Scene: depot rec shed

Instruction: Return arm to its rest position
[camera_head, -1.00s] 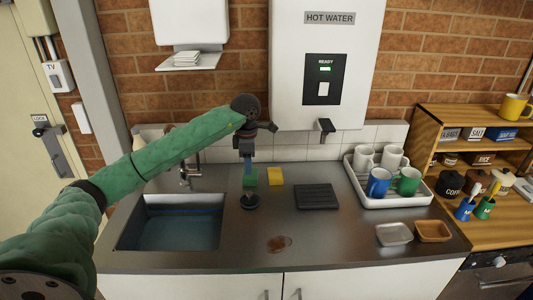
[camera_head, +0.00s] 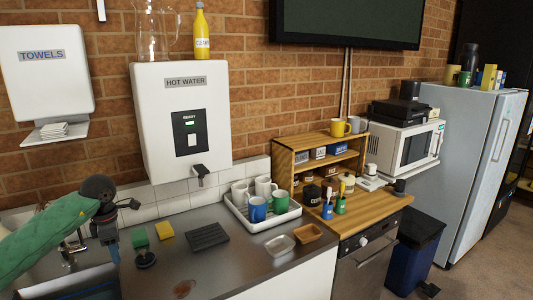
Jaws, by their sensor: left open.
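My left arm (camera_head: 45,235), in a green sleeve, comes in from the left of the head view over the sink side of the counter. My left gripper (camera_head: 114,260) hangs from its dark wrist, pointing down, open, with nothing seen between its fingers. In the picture it is just left of a green sponge (camera_head: 140,238) and a black round-based item (camera_head: 146,259). I cannot tell its exact height above the counter. My right gripper is not in view.
The steel counter (camera_head: 215,262) holds a yellow sponge (camera_head: 165,230), a black ribbed mat (camera_head: 208,236) and a white tray (camera_head: 285,222) of mugs. The hot water unit (camera_head: 160,120) hangs behind. A wooden shelf (camera_head: 330,140), microwave (camera_head: 408,146) and fridge (camera_head: 465,130) stand to the right.

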